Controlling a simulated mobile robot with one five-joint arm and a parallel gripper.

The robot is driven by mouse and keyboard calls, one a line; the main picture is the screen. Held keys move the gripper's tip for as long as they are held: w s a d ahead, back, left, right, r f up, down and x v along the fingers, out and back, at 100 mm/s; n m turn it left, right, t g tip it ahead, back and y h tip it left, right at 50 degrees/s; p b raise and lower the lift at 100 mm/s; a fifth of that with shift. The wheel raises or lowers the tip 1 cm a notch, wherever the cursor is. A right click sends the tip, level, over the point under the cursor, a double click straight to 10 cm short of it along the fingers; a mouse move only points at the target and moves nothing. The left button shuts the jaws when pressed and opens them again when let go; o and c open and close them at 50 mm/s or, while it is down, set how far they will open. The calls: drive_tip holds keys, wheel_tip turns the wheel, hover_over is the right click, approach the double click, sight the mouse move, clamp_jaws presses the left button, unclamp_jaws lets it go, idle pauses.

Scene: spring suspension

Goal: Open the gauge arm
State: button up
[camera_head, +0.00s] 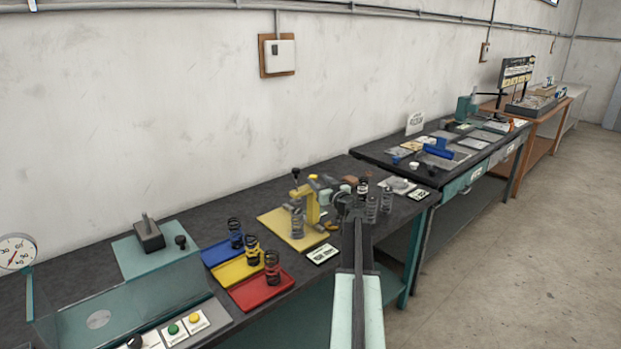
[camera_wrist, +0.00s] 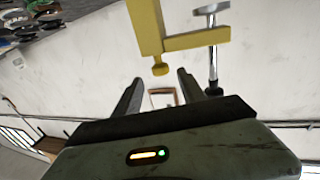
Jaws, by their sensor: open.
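A yellow fixture (camera_head: 312,207) with an upright post and a side arm stands on a yellow base plate (camera_head: 283,231) on the dark bench. In the wrist view a yellow bracket (camera_wrist: 150,30) hangs down at the top, with a yellow arm (camera_wrist: 197,39) reaching right to a chrome rod (camera_wrist: 212,62) with a grey knob. I cannot tell for certain which part is the gauge arm. My gripper (camera_wrist: 158,88) is open and empty, its fingers below and apart from the bracket's rounded tip. In the head view my gripper (camera_head: 346,203) is just right of the fixture, its fingers hard to make out.
Coil springs stand on blue, yellow and red trays (camera_head: 264,288) left of the fixture. More springs (camera_head: 371,208) stand close by my gripper. A dial gauge (camera_head: 17,252) and a teal station (camera_head: 130,305) are at far left. A second bench (camera_head: 440,160) stands behind.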

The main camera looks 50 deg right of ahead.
sight(315, 178)
drive_tip(key=x, duration=0.5)
drive_tip(key=shift+w, duration=0.1)
drive_tip(key=shift+a, duration=0.1)
clamp_jaws()
idle(1.1)
